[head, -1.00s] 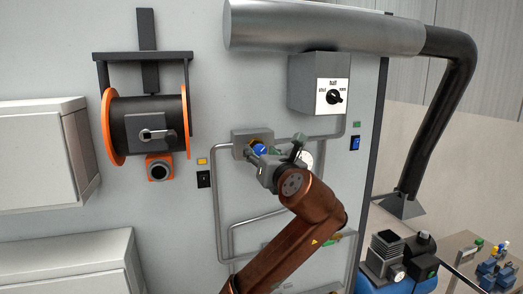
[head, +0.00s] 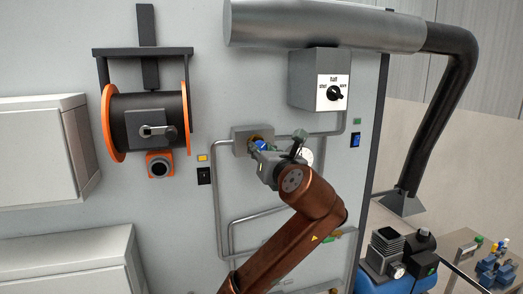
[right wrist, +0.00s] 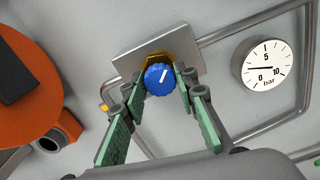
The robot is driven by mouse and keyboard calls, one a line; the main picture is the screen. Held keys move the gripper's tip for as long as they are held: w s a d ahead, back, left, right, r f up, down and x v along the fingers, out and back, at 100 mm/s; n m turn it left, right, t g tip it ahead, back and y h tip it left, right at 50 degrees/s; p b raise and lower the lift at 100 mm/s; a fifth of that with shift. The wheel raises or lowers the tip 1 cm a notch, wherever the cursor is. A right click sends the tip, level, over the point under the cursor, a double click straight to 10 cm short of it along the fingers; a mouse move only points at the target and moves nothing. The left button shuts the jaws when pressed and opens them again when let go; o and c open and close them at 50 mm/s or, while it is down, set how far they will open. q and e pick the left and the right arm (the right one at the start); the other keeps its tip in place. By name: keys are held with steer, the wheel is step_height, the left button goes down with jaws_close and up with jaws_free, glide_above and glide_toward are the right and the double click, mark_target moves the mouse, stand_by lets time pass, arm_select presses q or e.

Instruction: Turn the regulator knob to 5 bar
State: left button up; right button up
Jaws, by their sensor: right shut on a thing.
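The blue regulator knob (right wrist: 159,79) with a white pointer line sits on a brass-coloured fitting on a grey metal block (right wrist: 144,52). In the right wrist view the line points up and to the right. My right gripper (right wrist: 160,88) is shut on the knob, with a green-padded finger on each side. In the head view the gripper (head: 258,148) partly hides the knob (head: 260,143). The pressure gauge (right wrist: 264,65), marked 0, 5, 10 and bar, is right of the knob. Its needle points left, between 0 and 5. My left gripper is not in view.
Grey pipes (right wrist: 228,29) run from the block around the gauge. An orange-flanged reel (head: 145,125) is on the wall at left. A grey switch box (head: 318,80) is above right, below a large metal duct (head: 320,27).

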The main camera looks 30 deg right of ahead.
steer(key=shift+m+b, duration=4.7)
steer(key=shift+b, duration=1.25)
steer(key=shift+r, duration=0.1)
steer(key=o, duration=1.2)
steer(key=shift+c, duration=0.2)
steer(key=shift+s, duration=0.1)
steer(key=v, duration=1.1)
steer(key=shift+s, duration=0.4)
